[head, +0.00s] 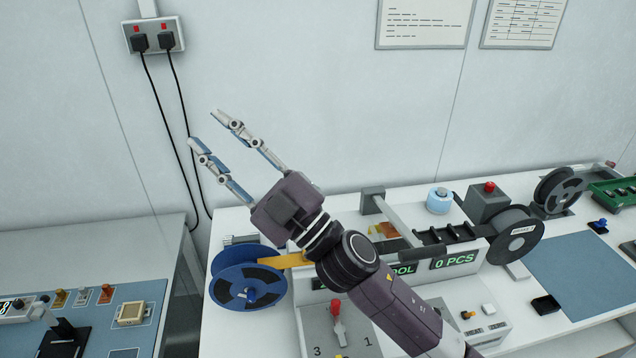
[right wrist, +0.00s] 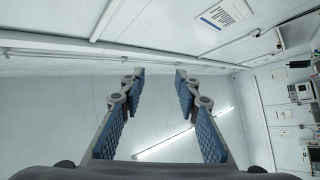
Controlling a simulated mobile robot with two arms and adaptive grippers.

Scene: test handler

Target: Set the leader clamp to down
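My right gripper (head: 205,128) is raised in front of the wall, above the white machine (head: 222,335), pointing up and left. Its fingers are apart with nothing between them; the right wrist view shows the open fingers (right wrist: 160,76) against wall and ceiling. A blue reel (head: 228,292) stands at the machine's left end, with a yellow-orange strip (head: 284,261) running right from it behind my wrist. I cannot make out which part is the leader clamp; my right arm covers part of the machine's middle. My left gripper is not in view.
A red-handled selector (head: 337,312) stands at the front of the machine. A dark grey reel (head: 514,238), a grey box with a red button (head: 487,201) and a blue mat (head: 578,275) are to the right. A separate bench (head: 110,240) is at left.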

